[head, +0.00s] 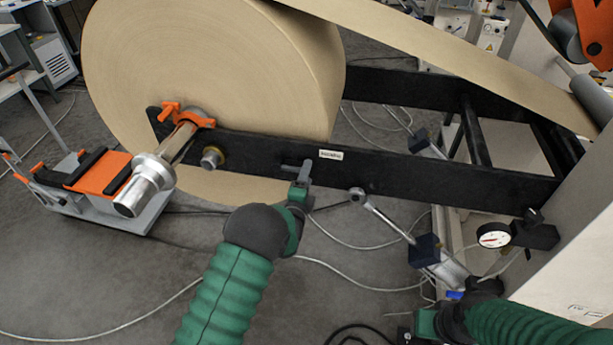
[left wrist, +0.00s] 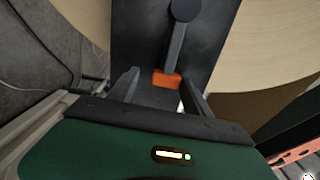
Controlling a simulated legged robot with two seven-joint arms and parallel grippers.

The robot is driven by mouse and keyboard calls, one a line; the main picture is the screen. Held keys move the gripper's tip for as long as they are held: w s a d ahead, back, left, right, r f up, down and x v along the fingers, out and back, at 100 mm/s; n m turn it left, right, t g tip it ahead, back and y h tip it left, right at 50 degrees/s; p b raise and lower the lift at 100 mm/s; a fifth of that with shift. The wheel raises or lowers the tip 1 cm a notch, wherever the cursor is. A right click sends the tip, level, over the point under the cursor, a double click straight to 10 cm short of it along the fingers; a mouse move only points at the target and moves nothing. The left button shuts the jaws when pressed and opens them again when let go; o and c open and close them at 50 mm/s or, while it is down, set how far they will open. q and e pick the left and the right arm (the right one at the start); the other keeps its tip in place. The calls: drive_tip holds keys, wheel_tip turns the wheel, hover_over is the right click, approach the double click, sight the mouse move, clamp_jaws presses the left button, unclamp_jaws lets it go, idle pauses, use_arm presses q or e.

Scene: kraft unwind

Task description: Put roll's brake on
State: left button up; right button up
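The large kraft paper roll (head: 200,70) hangs on a metal shaft (head: 150,180) beside a black frame arm (head: 400,170). A small lever on this arm, near a white label (head: 330,154) too small to read, is partly hidden by my left gripper (head: 303,172). In the left wrist view the lever (left wrist: 175,45) runs down from a round pivot to an orange tip (left wrist: 167,79). My left gripper (left wrist: 158,92) has its fingers apart, one on each side of the orange tip, with gaps visible. My right gripper (head: 425,324) is low at right, its fingers unclear.
An orange clamp (head: 188,116) sits around the shaft. A pressure gauge (head: 493,235) and a cylinder (head: 385,215) are right of my left gripper. An orange-topped cart (head: 95,172) stands at left. Cables lie on the grey floor.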

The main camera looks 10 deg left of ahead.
use_arm(q)
drive_tip(key=s+b, duration=0.1)
drive_tip(key=s, duration=1.5)
drive_tip(key=shift+s+a, duration=0.3)
drive_tip(key=shift+s, duration=0.05)
